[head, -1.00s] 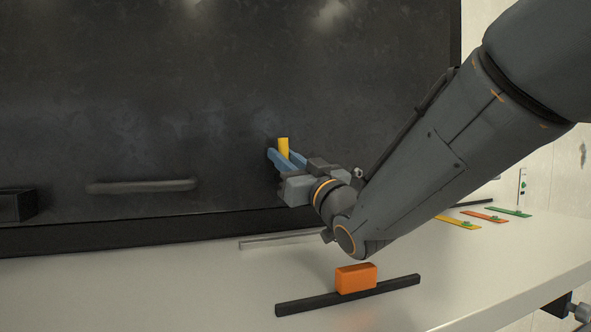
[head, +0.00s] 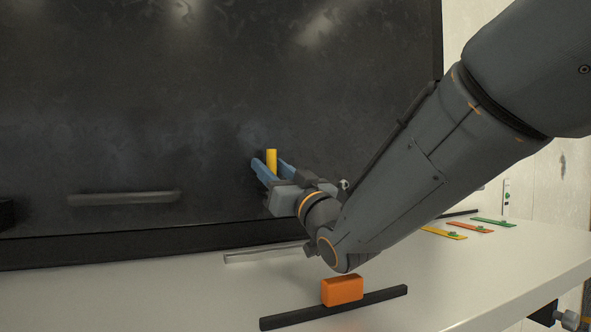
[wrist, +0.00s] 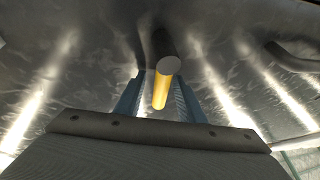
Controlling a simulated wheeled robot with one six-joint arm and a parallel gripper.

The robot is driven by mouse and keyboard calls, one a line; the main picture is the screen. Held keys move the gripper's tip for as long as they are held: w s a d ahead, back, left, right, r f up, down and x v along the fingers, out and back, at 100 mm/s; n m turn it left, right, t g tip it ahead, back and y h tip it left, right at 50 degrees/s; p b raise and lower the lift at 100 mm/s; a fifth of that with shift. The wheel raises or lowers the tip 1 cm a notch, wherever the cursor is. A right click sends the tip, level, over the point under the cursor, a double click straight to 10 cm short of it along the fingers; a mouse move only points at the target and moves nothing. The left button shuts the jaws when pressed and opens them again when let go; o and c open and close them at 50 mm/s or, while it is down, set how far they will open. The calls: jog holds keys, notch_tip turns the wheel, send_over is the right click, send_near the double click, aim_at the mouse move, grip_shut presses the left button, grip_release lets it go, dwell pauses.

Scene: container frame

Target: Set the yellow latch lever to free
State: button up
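The yellow latch lever (head: 271,160) is a short yellow bar standing out from the dark panel (head: 190,90) in the head view. Its yellow length also shows in the wrist view (wrist: 161,90), with a round dark grey end facing the camera. My gripper (head: 270,164) is at the lever, with its blue fingers on either side of it. In the wrist view, the fingers (wrist: 155,98) are apart. A gap shows left of the lever, and the right finger looks closer to it. The lever's base is partly hidden.
A grey bar handle (head: 123,198) is on the panel to the left. A pale rail (head: 265,254) lies behind. Several coloured strips (head: 470,228) lie at the right.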

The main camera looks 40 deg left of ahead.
notch_tip(320, 180, up, 10)
jog(key=shift+b, duration=0.8)
